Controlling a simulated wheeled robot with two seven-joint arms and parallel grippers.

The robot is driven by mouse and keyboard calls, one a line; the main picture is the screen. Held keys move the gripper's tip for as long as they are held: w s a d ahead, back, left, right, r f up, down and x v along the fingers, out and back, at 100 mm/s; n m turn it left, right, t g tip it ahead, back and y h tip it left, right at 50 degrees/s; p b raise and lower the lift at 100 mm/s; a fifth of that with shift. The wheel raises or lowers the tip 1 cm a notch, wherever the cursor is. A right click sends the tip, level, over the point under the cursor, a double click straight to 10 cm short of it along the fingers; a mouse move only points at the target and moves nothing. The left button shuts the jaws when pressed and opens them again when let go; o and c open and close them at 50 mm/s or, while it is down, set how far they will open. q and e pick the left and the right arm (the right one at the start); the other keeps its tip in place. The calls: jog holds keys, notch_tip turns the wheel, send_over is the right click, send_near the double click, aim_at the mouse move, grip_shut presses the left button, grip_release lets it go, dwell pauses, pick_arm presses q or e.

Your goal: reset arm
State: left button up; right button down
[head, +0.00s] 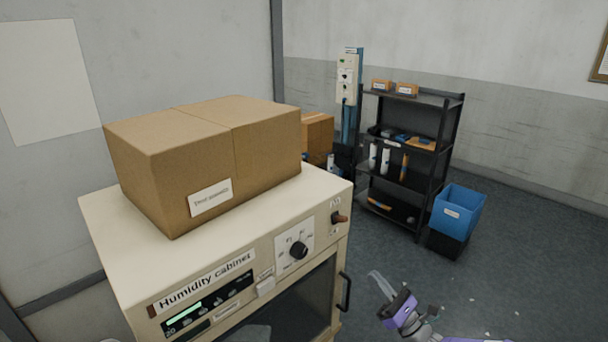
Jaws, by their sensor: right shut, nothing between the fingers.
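My right gripper (379,280) shows at the bottom, right of the humidity cabinet (110,210), with its purple and grey wrist coming in from the lower right. Its thin grey fingers are shut with nothing between them. They appear over the dark floor, apart from the cabinet's door handle (346,292) in the picture. My left gripper is not in view. No wadding roll can be made out.
A closed cardboard box (200,155) sits on the cabinet. The cabinet's front has a dial (298,250), a red-brown switch (339,219) and a dark door window. Behind stand a black shelf rack (412,155) and a blue bin (460,210). Floor at right is mostly clear.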

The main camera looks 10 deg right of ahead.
jog(key=s+a+f+n+g+h+b, duration=0.1)
jog(key=s+a+f+n+g, duration=0.35)
jog(key=a+f+g, duration=0.35)
jog(key=s+a+f+n+g+b, duration=0.25)
jog(key=s+a+f+g, duration=0.2)
jog(key=f, duration=0.55)
jog(key=s+a+f+n+g+h+b, duration=0.1)
jog(key=s+a+f+n+g, duration=0.35)
jog(key=a+f, duration=0.35)
jog(key=s+d+f+n+g+h+b, duration=0.1)
jog(key=s+d+f+n+h+b, duration=0.1)
jog(key=s+f+n, duration=0.5)
jog(key=s+d+f+n+h+b, duration=0.2)
jog(key=s+f+n+h, duration=0.5)
jog(key=f, duration=0.6)
jog(key=shift+d+f+g+h+b, duration=0.15)
jog(key=shift+f+g+h+b, duration=0.2)
jog(key=shift+b, duration=0.55)
